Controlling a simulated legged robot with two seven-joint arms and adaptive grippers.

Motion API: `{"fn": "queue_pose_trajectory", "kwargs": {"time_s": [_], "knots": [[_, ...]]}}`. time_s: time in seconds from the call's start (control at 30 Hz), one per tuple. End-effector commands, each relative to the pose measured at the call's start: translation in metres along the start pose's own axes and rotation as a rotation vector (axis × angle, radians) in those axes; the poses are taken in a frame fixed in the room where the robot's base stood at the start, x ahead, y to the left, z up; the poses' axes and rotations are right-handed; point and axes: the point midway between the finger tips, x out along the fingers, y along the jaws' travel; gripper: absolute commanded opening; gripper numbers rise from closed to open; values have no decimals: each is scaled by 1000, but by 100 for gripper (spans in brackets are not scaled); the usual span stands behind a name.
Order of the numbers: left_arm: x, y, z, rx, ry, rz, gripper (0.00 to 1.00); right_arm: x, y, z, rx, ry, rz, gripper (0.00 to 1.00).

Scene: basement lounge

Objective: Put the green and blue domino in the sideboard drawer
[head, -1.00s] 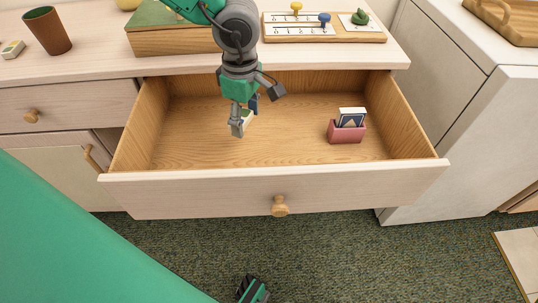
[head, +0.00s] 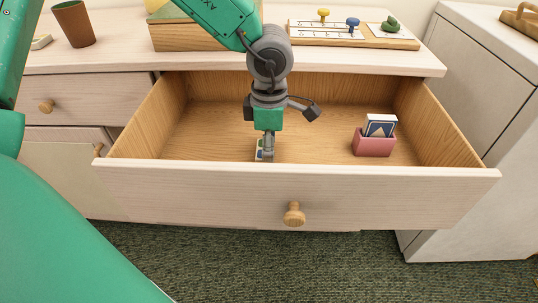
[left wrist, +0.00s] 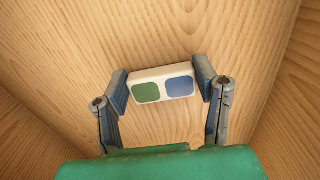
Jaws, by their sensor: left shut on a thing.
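The green and blue domino (left wrist: 163,86) is a white tile with a green patch and a blue patch. In the left wrist view it sits between the two fingers of my left gripper (left wrist: 162,88), which is shut on it at its ends. In the head view the left gripper (head: 265,152) points down inside the open sideboard drawer (head: 215,190), with the domino (head: 259,152) low near the drawer floor, partly hidden by the fingers. I cannot tell whether it touches the floor. My right gripper is not in view.
A pink holder (head: 374,146) with cards stands in the drawer's right part. The drawer floor around is bare. On the sideboard top are a brown cup (head: 74,24), a wooden box (head: 180,36), a board with pegs (head: 350,36) and another small tile (head: 40,41).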

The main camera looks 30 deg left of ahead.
Motion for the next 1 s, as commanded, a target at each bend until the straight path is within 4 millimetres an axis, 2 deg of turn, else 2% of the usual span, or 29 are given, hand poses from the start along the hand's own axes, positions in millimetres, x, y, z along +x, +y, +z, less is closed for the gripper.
{"fn": "queue_pose_trajectory", "kwargs": {"time_s": [0.07, 0.37, 0.4, 0.43, 0.77, 0.87, 1.0], "knots": [[9, 1, -1, -1, -1, 0, 36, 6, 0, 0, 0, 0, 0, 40], [9, 1, -2, -1, -4, -2, 36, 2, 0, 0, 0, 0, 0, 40], [8, 2, -2, -1, -4, -1, 69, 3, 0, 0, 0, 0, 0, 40], [8, 2, -2, -1, -4, -1, 76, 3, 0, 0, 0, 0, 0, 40], [4, 1, -1, -1, -3, 1, 76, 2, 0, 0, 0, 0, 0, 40], [-9, 2, -1, -1, -5, 0, 76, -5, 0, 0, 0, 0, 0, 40], [-39, 2, -1, -2, -8, 2, 76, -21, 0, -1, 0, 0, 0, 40]]}}
